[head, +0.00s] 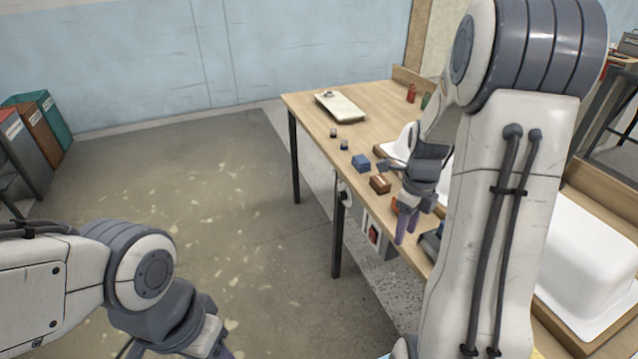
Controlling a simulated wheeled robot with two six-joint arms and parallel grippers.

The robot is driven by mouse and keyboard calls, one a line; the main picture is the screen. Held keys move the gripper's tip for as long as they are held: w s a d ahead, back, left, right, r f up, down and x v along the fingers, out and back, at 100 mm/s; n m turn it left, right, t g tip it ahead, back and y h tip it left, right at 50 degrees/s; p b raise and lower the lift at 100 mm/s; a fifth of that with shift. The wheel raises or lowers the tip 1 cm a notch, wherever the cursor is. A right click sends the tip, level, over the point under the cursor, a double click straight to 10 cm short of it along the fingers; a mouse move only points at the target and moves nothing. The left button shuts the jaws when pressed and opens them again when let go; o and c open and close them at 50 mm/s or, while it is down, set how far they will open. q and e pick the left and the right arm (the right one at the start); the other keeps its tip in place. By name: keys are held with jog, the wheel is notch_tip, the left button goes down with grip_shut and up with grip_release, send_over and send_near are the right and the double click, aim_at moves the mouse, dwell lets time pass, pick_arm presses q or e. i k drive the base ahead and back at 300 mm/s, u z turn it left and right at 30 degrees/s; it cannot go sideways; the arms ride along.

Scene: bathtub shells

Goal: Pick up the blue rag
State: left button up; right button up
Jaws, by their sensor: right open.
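A small blue block-like item (361,163) lies near the wooden table's left edge. I cannot tell whether it is a folded rag. A dark blue thing (431,243) lies by the table's front edge, partly hidden behind my right arm, and its shape is unclear; it may be the blue rag. My right gripper (407,232) points down with its fingers open, just left of this thing and near the table edge. Nothing shows between its fingers. My left arm comes in at the bottom left; its fingers are out of frame.
The wooden table (305,105) holds a pale clipboard-like tray (341,107), a brown box (380,184), small metal pieces (344,144) and a red item (411,93). A white tub shell (590,265) stands at right. Open floor (200,190) lies left of the table.

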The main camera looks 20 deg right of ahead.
aim_at(360, 162)
jog(key=u, duration=0.45)
jog(key=i, duration=1.4)
jog(key=z, duration=0.8)
jog(key=i, duration=0.6)
jog(key=z, duration=0.35)
